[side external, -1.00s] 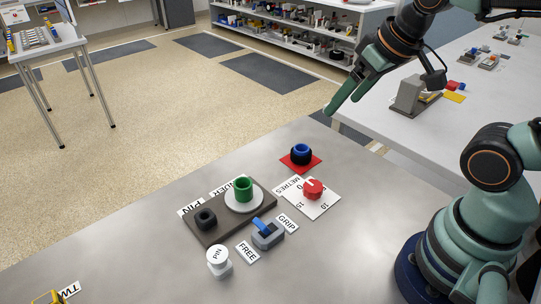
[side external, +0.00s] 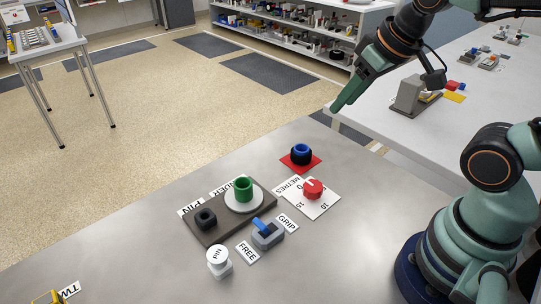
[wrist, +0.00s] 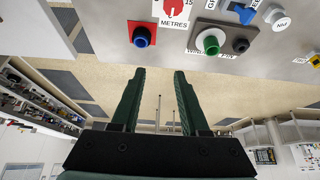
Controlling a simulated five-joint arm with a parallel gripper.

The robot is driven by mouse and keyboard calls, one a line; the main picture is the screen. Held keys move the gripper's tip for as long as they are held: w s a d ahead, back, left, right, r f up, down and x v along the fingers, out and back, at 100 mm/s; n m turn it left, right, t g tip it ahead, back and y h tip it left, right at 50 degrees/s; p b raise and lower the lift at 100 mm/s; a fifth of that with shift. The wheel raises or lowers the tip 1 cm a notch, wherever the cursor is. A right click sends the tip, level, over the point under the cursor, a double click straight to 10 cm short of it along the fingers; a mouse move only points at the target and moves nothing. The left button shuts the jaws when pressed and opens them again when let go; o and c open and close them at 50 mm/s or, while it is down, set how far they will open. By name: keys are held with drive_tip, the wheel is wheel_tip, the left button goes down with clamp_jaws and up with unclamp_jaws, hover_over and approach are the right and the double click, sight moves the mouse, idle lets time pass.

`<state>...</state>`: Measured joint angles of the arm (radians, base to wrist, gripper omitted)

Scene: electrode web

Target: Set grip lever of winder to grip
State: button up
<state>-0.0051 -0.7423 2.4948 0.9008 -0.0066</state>
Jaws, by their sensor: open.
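The winder's blue grip lever (side external: 261,225) stands on a grey housing (side external: 270,239) between the FREE label (side external: 248,252) and the GRIP label (side external: 286,222). Its handle leans to the left in the side view; I cannot tell for sure which setting it is at. The lever also shows at the top of the wrist view (wrist: 241,12). The winder plate (side external: 210,234) beside it carries a green core (side external: 243,188) on a white disc and a black ring (side external: 205,217). My gripper (wrist: 159,72) is open and empty, high beyond the table's far edge, well away from the lever.
A white knob marked PIN (side external: 218,264) stands near the FREE label. A red dial (side external: 313,188) sits on the METRES card, and a blue-and-black ring (side external: 301,154) sits on a red square. A white bench (side external: 450,135) with a grey device stands at the right.

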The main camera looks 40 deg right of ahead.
drive_tip(key=shift+w+a, duration=0.2)
drive_tip(key=shift+a, duration=0.2)
drive_tip(key=c, duration=0.5)
drive_tip(key=w+a+n, duration=0.1)
drive_tip(key=a, duration=0.1)
drive_tip(key=a+n+g, duration=0.1)
drive_tip(key=a+n, duration=0.1)
drive_tip(key=w+a+f+n+g, duration=0.1)
drive_tip(key=a+n, duration=0.1)
drive_tip(key=shift+w+a+f+y, duration=0.1)
drive_tip(key=shift+w+a+y, duration=0.15)
drive_tip(key=shift+w+y, duration=0.15)
clamp_jaws()
drive_tip(key=a+f+n+g, duration=0.1)
drive_tip(key=a+f+n, duration=0.2)
drive_tip(key=a, duration=0.3)
drive_tip(key=a+f+n+g, duration=0.1)
drive_tip(key=a+f+n, duration=0.3)
drive_tip(key=a, duration=0.3)
drive_tip(key=s+a+f+n+g+h, duration=0.1)
drive_tip(key=a+f+n+g, duration=0.1)
drive_tip(key=a+n, duration=0.3)
drive_tip(key=shift+a+f+n, duration=0.4)
drive_tip(key=shift+a+f, duration=0.3)
drive_tip(key=shift+a, duration=0.1)
drive_tip(key=shift+s, duration=0.1)
